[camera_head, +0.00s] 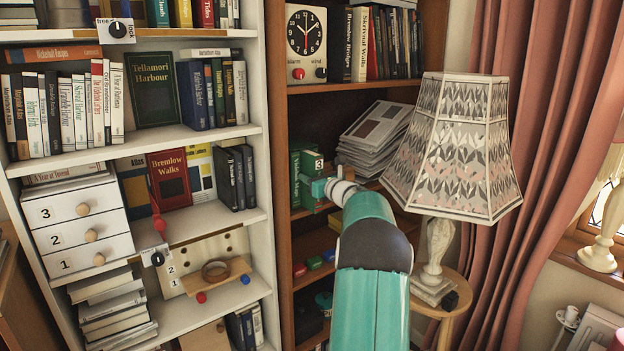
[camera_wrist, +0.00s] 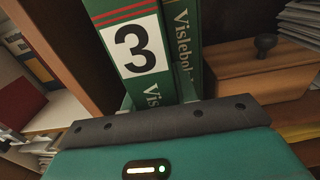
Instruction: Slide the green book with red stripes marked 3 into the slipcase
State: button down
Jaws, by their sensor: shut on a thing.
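The green book with red stripes (camera_wrist: 119,17) stands upright in the wrist view, its spine facing me with a white label and a black 3. Another green spine lettered "Vislebol" (camera_wrist: 186,48) stands close to the right in the wrist view. I cannot clearly make out the slipcase or how deep the book sits.
A wooden box with a dark knob (camera_wrist: 250,70) is right of the books. A leaning stack of grey volumes (camera_head: 372,138) lies on the same shelf. A patterned lamp (camera_head: 455,150) stands close right of my arm. The brown bookcase's upright (camera_head: 277,150) is left.

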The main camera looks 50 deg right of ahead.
jog(key=shift+r, duration=0.15)
jog(key=c, duration=1)
grip_release()
jog(key=shift+a+r, duration=0.1)
jog(key=shift+d, duration=0.25)
jog(key=shift+c, duration=0.5)
jog(key=shift+d, duration=0.1)
jog(key=shift+c, duration=0.7)
jog(key=shift+o, duration=1.1)
jog(key=shift+f, duration=0.25)
jog(key=shift+w+a, duration=0.1)
jog(key=shift+a, duration=0.1)
jog(key=shift+a, duration=0.15)
